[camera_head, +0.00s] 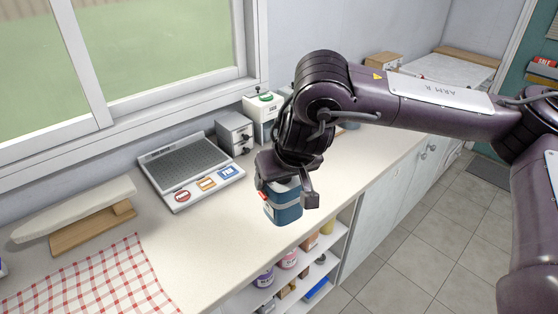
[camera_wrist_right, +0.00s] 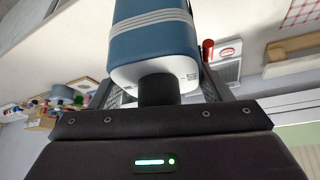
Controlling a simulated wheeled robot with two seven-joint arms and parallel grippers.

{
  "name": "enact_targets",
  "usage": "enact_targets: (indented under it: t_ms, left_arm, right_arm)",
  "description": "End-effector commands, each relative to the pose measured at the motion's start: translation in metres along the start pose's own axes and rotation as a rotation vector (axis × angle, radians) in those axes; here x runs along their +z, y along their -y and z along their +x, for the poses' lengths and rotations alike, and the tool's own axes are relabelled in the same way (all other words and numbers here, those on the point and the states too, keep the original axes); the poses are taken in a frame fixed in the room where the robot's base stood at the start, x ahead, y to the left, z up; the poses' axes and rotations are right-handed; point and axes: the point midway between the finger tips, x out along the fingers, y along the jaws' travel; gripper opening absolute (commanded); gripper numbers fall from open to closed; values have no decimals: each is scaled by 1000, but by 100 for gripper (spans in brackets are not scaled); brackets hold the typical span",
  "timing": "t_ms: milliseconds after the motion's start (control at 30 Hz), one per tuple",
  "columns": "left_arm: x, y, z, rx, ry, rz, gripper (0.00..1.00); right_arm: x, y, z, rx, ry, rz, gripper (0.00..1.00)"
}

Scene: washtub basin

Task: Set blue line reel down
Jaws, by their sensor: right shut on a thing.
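The blue line reel (camera_head: 284,207) is a blue, rounded box-like thing with pale bands. My right gripper (camera_head: 288,190) is shut on it, reaching in from the upper right with its fingers on either side. The reel shows over the counter (camera_head: 212,236) near its front edge; I cannot tell whether its underside touches the top. In the right wrist view the reel (camera_wrist_right: 155,38) sits between the fingers, its white end facing the palm. My left gripper is not in view.
A grey ridged tray (camera_head: 186,165) with coloured labels stands behind and left of the reel. Grey drawers (camera_head: 234,132) stand at the wall. A small ironing board (camera_head: 75,207) and a checked cloth (camera_head: 95,280) lie left. Shelves with jars (camera_head: 287,259) are below. Counter between tray and cloth is clear.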

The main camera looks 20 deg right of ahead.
Motion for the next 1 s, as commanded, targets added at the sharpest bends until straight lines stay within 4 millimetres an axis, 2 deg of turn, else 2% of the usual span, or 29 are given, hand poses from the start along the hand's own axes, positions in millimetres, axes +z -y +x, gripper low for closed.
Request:
enact_targets:
  t_ms: [267, 600, 800, 1000]
  left_arm:
    - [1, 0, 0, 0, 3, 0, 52]
    - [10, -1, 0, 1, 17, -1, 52]
    - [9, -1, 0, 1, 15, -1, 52]
    - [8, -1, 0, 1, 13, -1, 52]
  right_arm:
    - [50, 0, 40, -1, 6, 2, 40]
    - [139, -1, 112, 1, 9, 5, 40]
    - [182, -1, 146, 2, 7, 5, 40]
    - [178, 7, 145, -12, 0, -3, 40]
